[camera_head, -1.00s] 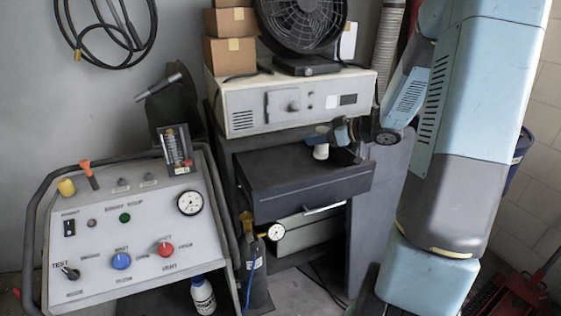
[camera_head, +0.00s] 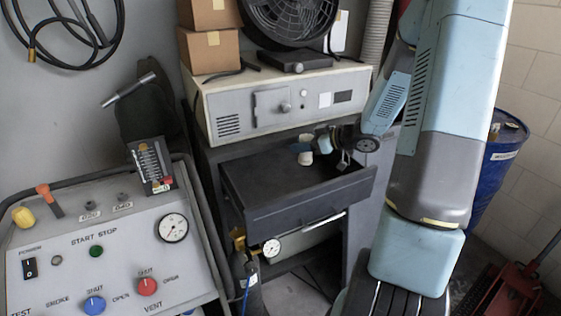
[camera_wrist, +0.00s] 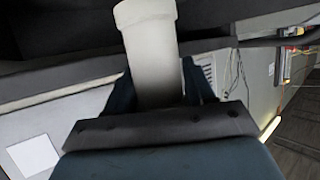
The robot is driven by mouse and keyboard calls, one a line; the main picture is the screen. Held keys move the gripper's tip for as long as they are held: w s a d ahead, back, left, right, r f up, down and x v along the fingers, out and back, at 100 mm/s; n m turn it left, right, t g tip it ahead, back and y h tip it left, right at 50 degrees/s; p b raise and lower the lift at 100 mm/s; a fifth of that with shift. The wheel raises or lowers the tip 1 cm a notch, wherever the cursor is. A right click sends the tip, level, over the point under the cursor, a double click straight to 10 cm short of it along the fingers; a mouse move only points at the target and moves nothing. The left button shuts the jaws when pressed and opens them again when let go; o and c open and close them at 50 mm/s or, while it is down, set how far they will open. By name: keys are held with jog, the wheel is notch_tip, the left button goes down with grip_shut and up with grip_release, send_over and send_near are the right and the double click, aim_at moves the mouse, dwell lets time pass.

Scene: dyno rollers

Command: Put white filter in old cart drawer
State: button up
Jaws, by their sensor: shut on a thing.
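The white filter is a pale cylinder (camera_head: 305,158), seen close up in the wrist view (camera_wrist: 148,40). My gripper (camera_head: 303,147) is shut on it, with the bluish fingers around its middle part in the head view. In the wrist view the jaws (camera_wrist: 160,92) hide its near end. The old cart has a dark drawer (camera_head: 312,203) pulled open, with an empty-looking dark interior. The filter and my gripper are over the back part of this drawer. I cannot tell whether the filter touches the drawer floor.
A beige box unit (camera_head: 285,108) sits on the cart top above the drawer, with a fan (camera_head: 290,20) and cardboard boxes (camera_head: 208,52) on it. A control console (camera_head: 110,255) stands at the left. A blue drum (camera_head: 497,165) stands at the right.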

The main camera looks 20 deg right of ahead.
aim_at(301, 162)
notch_tip(301, 162, down, 7)
jog(key=shift+a+f, duration=0.1)
jog(key=shift+w+a+f, duration=0.1)
jog(key=shift+w+a, duration=0.7)
jog(key=shift+a, duration=0.25)
jog(key=shift+w+a, duration=0.7)
jog(key=shift+a, duration=0.05)
jog(key=shift+x, duration=1.75)
jog(key=o, duration=1)
jog(key=shift+o, duration=0.2)
jog(key=shift+v, duration=3.8)
